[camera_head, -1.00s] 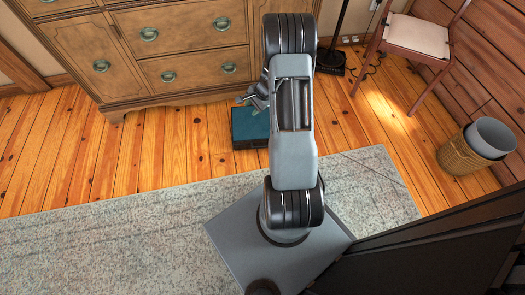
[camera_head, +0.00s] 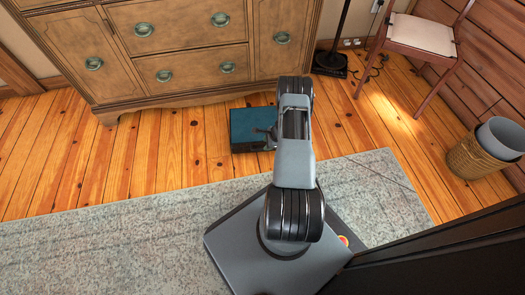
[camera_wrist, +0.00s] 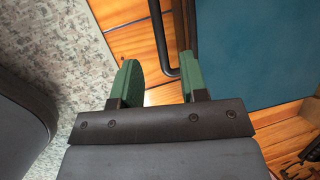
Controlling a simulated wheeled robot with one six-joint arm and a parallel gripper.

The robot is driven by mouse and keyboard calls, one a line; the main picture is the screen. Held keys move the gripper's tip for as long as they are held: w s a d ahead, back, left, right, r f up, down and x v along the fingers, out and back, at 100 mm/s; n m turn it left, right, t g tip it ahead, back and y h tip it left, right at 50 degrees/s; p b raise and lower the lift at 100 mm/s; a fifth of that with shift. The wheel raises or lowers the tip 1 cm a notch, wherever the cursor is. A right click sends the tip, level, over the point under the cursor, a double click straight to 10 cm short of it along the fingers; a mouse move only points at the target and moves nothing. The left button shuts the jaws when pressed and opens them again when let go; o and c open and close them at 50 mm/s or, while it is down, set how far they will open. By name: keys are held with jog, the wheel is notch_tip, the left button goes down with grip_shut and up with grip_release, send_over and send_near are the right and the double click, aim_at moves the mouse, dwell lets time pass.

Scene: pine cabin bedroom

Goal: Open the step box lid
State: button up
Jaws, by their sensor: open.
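The step box (camera_head: 248,124) is a low box with a teal lid, on the wooden floor in front of the dresser. Its lid lies flat and looks closed. My gripper (camera_head: 268,137) is at the box's near right part, partly hidden by my arm. In the wrist view the teal lid (camera_wrist: 245,50) fills the right side, and a black bar handle (camera_wrist: 160,30) runs along its edge. My gripper (camera_wrist: 160,82) is open with green fingers. The handle's end shows between the two fingertips; I cannot tell whether they are level with it or touch it.
A wooden dresser (camera_head: 185,60) stands just behind the box. A grey rug (camera_head: 110,235) lies in front. A lamp base (camera_head: 331,64), a chair (camera_head: 420,38) and a wicker basket (camera_head: 470,160) stand to the right. Floor left of the box is clear.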

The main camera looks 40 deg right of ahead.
jog(key=shift+b+x, duration=1.1)
jog(key=shift+x, duration=1.9)
grip_shut()
